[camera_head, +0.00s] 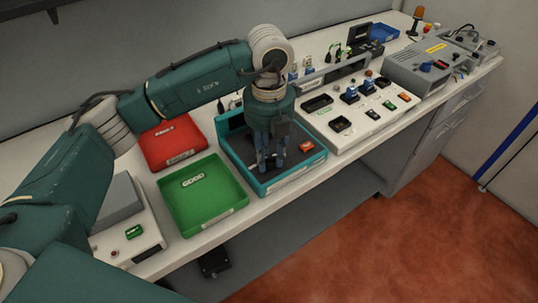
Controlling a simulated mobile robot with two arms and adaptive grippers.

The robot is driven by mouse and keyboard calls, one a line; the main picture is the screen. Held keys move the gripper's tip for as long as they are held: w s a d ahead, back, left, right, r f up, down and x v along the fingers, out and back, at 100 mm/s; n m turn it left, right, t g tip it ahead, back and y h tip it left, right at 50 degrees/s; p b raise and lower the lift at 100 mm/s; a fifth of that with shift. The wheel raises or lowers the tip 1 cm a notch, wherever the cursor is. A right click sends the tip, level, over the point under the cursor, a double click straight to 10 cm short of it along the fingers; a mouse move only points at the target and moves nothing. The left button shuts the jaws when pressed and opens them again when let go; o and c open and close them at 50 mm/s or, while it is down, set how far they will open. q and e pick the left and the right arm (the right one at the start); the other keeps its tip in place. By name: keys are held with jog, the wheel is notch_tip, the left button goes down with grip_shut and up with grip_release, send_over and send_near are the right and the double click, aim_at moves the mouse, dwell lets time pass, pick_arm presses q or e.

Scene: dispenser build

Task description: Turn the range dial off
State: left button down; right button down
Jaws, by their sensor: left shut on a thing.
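My left gripper (269,160) points straight down over the teal-rimmed fixture (229,124) in the middle of the bench. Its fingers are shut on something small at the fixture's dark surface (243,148). The fingers hide this thing, so I cannot tell whether it is the range dial or which way it points. A small orange-red part (307,146) sits at the right side of the fixture, apart from the fingers. My right gripper is not in view.
A green tray (232,213) and a red bin (158,163) stand left of the fixture. A white panel (345,147) with blue-topped parts is to its right, then a grey box (405,75) with a blue knob (426,66). The bench's front edge is close.

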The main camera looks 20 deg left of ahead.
aim_at(269, 157)
pick_arm(q)
jog(key=c, duration=1.6)
grip_release()
jog(key=shift+w+r, duration=0.15)
jog(key=shift+r, duration=0.05)
jog(key=shift+o, duration=1)
jog(key=shift+f, duration=0.1)
notch_tip(269, 157, up, 12)
